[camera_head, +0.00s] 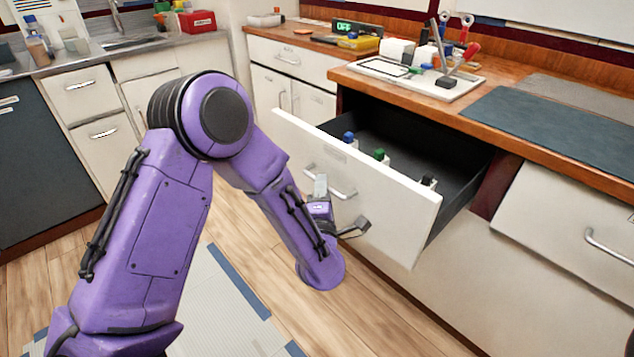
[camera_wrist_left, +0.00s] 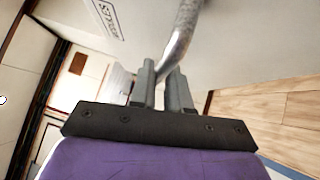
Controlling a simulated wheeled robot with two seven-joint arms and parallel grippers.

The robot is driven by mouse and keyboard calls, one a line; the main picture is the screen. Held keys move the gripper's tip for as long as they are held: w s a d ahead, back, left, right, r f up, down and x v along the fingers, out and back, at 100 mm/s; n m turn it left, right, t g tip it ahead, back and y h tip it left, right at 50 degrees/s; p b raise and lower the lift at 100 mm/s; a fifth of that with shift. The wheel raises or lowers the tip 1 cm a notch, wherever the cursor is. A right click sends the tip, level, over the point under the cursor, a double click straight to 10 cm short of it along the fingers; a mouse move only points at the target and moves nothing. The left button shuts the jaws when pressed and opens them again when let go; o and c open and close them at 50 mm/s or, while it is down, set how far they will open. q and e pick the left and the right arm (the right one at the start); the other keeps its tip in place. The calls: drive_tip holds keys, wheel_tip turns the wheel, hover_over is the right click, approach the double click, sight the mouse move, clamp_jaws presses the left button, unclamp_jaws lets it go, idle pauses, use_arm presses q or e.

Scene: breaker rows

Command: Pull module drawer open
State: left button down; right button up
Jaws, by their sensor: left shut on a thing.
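The module drawer (camera_head: 375,178) is a white-fronted drawer with a dark inside, and it stands pulled out from under the wooden counter. Modules with blue (camera_head: 349,137), green (camera_head: 380,154) and black tops show inside it. Its metal bar handle (camera_head: 330,183) is on the front. In the left wrist view the handle (camera_wrist_left: 181,38) runs down between the two grey fingers of my left gripper (camera_wrist_left: 163,88), which is shut on it. The label on the drawer front (camera_wrist_left: 106,18) shows there too. In the head view my left gripper (camera_head: 340,212) is at the handle. My right gripper is not in view.
A white tray (camera_head: 465,98) with tools stands on the counter above the drawer, beside a dark mat (camera_head: 545,128). Another closed drawer (camera_head: 570,215) is at the right. A sink counter (camera_head: 130,50) lies at the back left. Wooden floor shows below the drawer.

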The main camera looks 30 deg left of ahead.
use_arm(q)
drive_tip(key=shift+s+a, duration=0.1)
drive_tip(key=shift+s, duration=0.4)
drive_tip(key=c, duration=1.2)
unclamp_jaws()
drive_tip(key=shift+o, duration=0.2)
drive_tip(key=v, duration=1)
drive_tip(key=shift+s+b, duration=0.25)
drive_tip(key=shift+b, duration=0.1)
